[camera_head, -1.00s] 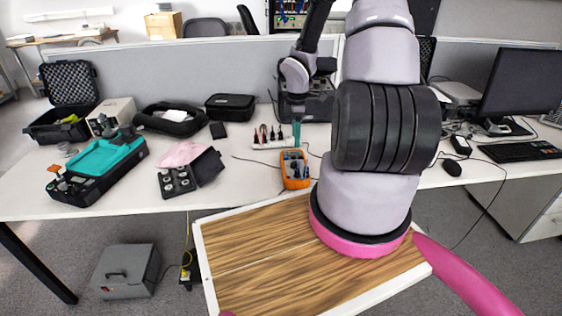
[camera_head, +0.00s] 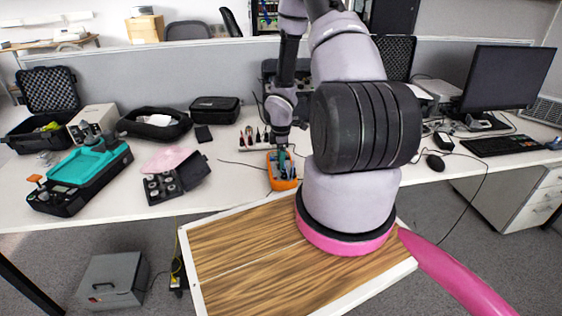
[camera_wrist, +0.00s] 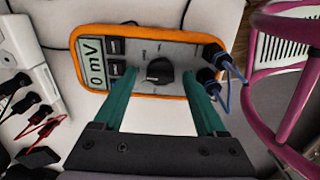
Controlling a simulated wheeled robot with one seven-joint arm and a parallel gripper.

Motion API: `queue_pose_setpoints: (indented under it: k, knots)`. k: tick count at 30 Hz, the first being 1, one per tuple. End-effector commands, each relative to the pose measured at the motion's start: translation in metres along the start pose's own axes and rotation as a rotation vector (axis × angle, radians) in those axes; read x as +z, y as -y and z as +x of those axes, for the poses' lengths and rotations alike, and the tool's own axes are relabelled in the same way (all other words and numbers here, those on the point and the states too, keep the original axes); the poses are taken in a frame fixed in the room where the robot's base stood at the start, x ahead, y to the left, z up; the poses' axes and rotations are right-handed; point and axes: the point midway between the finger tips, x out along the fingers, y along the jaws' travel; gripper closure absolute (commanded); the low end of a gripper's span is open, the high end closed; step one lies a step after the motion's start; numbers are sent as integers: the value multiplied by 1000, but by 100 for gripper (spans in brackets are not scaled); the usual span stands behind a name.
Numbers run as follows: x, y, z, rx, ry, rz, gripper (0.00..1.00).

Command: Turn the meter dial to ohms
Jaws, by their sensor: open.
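The meter (camera_head: 284,171) has an orange rim and grey face and lies on the white desk.
Blue leads (camera_wrist: 228,70) plug into the meter's right side in the wrist view. Red and black probes and clips (camera_wrist: 42,125) lie on the left. A small case of round weights (camera_head: 168,184) stands left of the meter. A mouse (camera_head: 435,162) lies to its right.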

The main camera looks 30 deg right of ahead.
Motion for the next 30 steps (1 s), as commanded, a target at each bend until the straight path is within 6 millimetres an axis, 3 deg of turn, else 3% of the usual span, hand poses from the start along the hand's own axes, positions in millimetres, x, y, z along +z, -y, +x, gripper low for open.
queue_pose_setpoints:
  k: [2, 3, 8, 9, 20, 30]
  knots:
    - [0, 0, 0, 0, 0, 0, 26]
    - [0, 0, 0, 0, 0, 0, 34]
    - [0, 0, 0, 0, 0, 0, 95]
    - [0, 0, 0, 0, 0, 0, 100]
    - [-1, 0, 0, 0, -1, 60, 100]
    - [-1, -1, 0, 0, -1, 299, 100]
